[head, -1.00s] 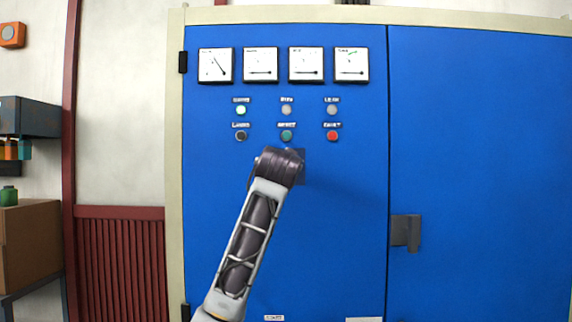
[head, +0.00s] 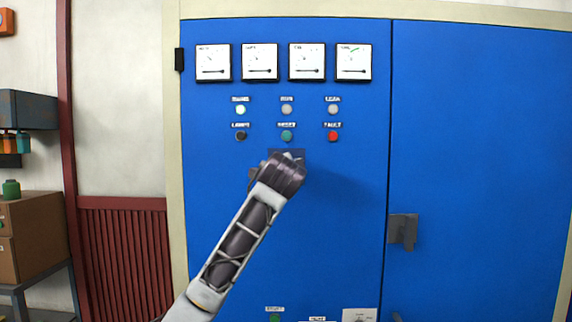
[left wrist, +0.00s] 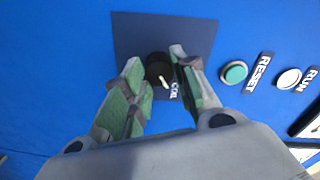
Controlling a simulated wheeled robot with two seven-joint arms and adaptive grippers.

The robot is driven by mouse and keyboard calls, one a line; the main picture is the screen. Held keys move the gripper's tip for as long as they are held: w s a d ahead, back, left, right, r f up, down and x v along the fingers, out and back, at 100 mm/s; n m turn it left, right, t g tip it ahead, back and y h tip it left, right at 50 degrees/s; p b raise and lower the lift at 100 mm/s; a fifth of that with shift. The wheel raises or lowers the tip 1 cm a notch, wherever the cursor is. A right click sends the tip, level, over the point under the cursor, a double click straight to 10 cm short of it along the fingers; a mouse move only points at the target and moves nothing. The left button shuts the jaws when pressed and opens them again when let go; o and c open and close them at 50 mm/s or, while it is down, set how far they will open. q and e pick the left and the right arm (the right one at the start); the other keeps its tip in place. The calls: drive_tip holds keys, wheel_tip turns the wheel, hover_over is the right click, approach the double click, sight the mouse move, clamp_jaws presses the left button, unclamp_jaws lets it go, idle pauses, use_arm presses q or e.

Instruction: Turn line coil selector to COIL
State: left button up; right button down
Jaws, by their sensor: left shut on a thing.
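The line coil selector (left wrist: 157,70) is a black round knob with a white pointer mark, on a dark square plate (left wrist: 180,25) on the blue cabinet. The white mark points toward the COIL label (left wrist: 174,90). My left gripper (left wrist: 156,62) is shut on the knob, with its green-padded fingers on either side of it. In the head view my left wrist hides the knob, and only the upper part of the plate (head: 294,154) shows. My right gripper is in neither view.
A green RESET button (head: 287,135), a red FAULT lamp (head: 333,135) and a lit lamp (head: 241,109) sit just above the selector. Meters (head: 213,62) line the cabinet top. A door handle (head: 404,229) is at the right. The cabinet face below is mostly clear.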

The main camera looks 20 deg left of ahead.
use_arm(q)
drive_tip(key=shift+m, duration=0.3)
drive_tip(key=o, duration=1.1)
drive_tip(key=shift+c, duration=0.2)
drive_tip(key=v, duration=1.2)
drive_tip(key=shift+f, duration=0.1)
